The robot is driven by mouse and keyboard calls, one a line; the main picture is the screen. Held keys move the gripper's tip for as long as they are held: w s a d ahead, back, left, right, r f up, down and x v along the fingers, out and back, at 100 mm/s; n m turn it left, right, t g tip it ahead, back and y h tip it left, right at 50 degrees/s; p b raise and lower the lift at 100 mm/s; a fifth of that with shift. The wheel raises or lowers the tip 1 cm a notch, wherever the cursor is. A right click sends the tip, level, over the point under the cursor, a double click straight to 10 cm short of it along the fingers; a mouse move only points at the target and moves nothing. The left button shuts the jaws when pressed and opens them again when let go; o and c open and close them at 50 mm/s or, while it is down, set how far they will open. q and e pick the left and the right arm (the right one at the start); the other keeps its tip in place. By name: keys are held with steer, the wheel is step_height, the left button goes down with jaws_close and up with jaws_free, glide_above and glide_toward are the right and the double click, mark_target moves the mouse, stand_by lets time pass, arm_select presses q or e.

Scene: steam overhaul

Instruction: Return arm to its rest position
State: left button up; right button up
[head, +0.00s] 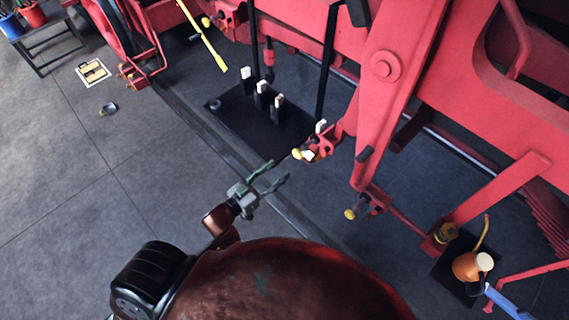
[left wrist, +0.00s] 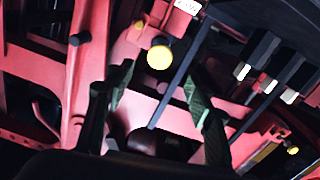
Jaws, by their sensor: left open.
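My left gripper (head: 268,176) is in the middle of the head view, open and empty, with its two greenish fingers apart. It also shows in the left wrist view (left wrist: 165,95), where the fingers stand to either side of red frame parts. A yellow-ended fitting (head: 297,153) on the red machine lies just beyond the fingertips in the head view, with a visible gap in the picture; a yellow knob also shows in the left wrist view (left wrist: 159,57). My right gripper is not in view.
The red machine (head: 400,90) fills the upper right. A dark plate (head: 235,118) with several white-topped levers stands beyond the gripper. An orange oil can (head: 467,267) stands at lower right. A yellow bar (head: 203,37) slants at the top. The grey floor at left is mostly clear.

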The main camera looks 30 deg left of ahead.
arm_select(q)
steer(key=shift+s+a, duration=0.2)
steer(key=shift+s, duration=0.35)
steer(key=s+a+f+n+g+y+b, duration=0.1)
steer(key=a+f+g+y, duration=0.15)
steer(key=f, duration=0.85)
steer(key=a+f+g+y+b, duration=0.1)
steer(key=a+f, duration=0.3)
steer(key=f, duration=0.7)
steer(key=s+a+f+g+y+b, duration=0.15)
steer(key=s+f, duration=0.35)
steer(key=f, duration=0.6)
steer(key=s+a+f+g+y+b, duration=0.1)
steer(key=s+a+f+g, duration=0.3)
steer(key=f, duration=0.8)
steer(key=s+d+f+g+b, duration=0.2)
steer(key=s+f+g, duration=0.1)
steer(key=s+f, duration=0.9)
steer(key=s+d+f+g+b, duration=0.1)
steer(key=s+d+f+g, duration=0.2)
steer(key=s+f, duration=0.8)
steer(key=s+g, duration=0.1)
steer(key=s, duration=0.7)
steer(key=shift+s+f+b, duration=0.35)
steer(key=shift+s, duration=0.05)
steer(key=shift+c, duration=0.3)
